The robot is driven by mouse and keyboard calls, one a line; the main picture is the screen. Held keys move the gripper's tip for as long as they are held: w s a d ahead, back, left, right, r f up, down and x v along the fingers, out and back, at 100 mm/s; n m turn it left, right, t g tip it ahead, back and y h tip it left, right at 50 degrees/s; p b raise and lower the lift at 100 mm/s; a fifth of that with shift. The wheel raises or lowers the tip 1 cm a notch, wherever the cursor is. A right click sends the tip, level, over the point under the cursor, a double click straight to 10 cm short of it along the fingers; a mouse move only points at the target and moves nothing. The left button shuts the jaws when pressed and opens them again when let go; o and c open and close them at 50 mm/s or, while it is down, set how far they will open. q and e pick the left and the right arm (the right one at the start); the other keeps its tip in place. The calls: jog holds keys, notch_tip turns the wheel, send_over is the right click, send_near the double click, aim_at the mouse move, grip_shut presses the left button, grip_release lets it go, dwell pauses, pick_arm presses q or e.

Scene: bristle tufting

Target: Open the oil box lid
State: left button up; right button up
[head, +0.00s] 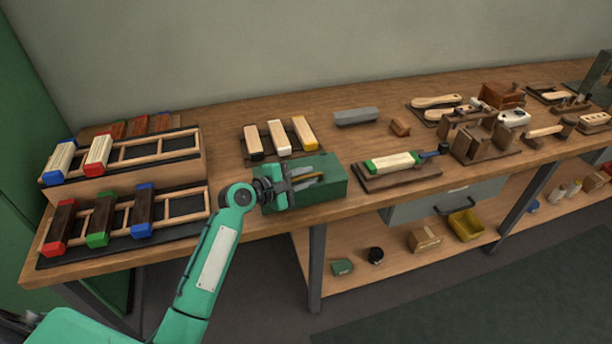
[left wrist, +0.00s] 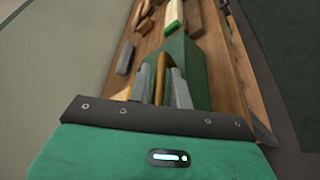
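The oil box appears to be the green box (head: 335,183) near the front edge of the bench, left of the middle. It also shows in the left wrist view (left wrist: 190,55). My left gripper (head: 308,181) is at the box's top, its two grey fingers reaching over it. In the left wrist view the fingers (left wrist: 163,85) stand apart, with a thin tan strip (left wrist: 164,62) between them; I cannot tell whether they touch it. My gripper hides part of the lid area. My right gripper is in neither view.
Several pale blocks (head: 279,137) lie behind the box. A brush with a green-and-cream body (head: 390,163) lies on a wooden board to its right. Wooden racks with coloured-end blocks (head: 120,148) stand at the left. A grey bar (head: 356,117) lies farther back.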

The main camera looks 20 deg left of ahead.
pick_arm(q)
jog(key=shift+w+d, duration=0.2)
jog(key=shift+w, duration=0.1)
grip_shut()
